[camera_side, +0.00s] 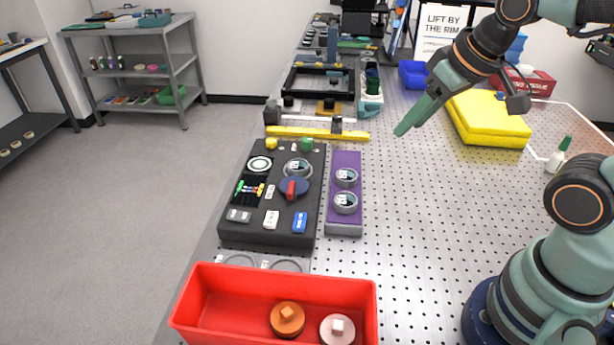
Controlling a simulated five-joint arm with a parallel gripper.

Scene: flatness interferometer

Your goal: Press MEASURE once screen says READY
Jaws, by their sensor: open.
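The black instrument box (268,235) stands left of centre on the perforated table. On its top are a small dark screen (250,188) with coloured marks, a blue labelled button (299,222), a white button (271,219), a grey rocker-like part (238,215) and a red-handled blue knob (291,189). The screen's words and the button labels are too small to read, so I cannot tell which one is MEASURE. My gripper (460,121) is open and empty, raised to the right of the box and well apart from it.
A purple holder (345,160) with two round parts stands just right of the box. A red bin (275,285) with an orange and a pink part is in front. A yellow bar (317,132) lies behind. Yellow pads (490,118) lie at right.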

